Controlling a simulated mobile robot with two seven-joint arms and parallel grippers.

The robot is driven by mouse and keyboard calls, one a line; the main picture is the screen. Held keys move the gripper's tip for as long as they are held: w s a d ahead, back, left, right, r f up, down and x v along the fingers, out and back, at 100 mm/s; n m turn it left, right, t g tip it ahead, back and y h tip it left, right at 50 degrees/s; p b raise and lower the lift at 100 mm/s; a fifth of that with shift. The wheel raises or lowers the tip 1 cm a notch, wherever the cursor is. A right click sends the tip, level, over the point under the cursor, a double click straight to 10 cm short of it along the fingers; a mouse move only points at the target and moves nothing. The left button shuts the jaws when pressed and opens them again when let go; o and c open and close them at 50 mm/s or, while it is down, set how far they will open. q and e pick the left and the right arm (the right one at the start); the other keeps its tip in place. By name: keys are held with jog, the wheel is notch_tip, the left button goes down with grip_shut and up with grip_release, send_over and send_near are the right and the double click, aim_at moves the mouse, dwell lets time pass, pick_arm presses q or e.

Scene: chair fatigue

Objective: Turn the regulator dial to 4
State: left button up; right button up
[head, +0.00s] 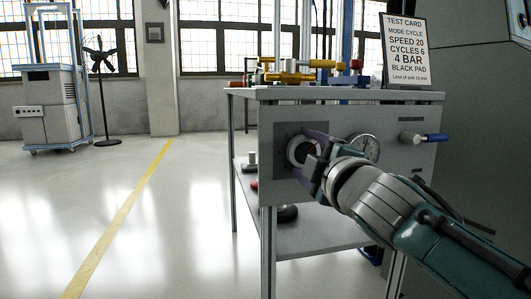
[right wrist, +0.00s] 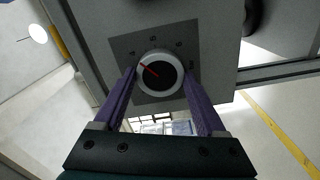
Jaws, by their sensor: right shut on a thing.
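The regulator dial (head: 299,151) is a round knob with a pale rim and dark face on a dark square plate on the grey front panel. In the right wrist view the dial (right wrist: 161,75) shows a red pointer line slanting to the upper left. My left gripper is out of view.
The test card (head: 407,50) on the bench top (head: 340,95) reads "4 BAR". A blue-handled valve (head: 434,138) sticks out at the panel's right. Yellow and red fittings (head: 295,73) stand on top. Open floor lies left, with a fan (head: 101,85) and cabinet (head: 42,105) behind.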

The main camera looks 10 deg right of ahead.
jog(key=shift+n, duration=0.5)
jog(key=o, duration=1.3)
jog(key=shift+s+r+p, duration=0.1)
jog(key=shift+s+p, duration=0.4)
jog(key=shift+s, duration=0.05)
jog(key=s+p, duration=0.1)
jog(key=s, duration=0.3)
jog(key=s+p, duration=0.2)
jog(key=s, duration=0.3)
jog(key=shift+d, duration=0.2)
jog(key=shift+w, duration=0.1)
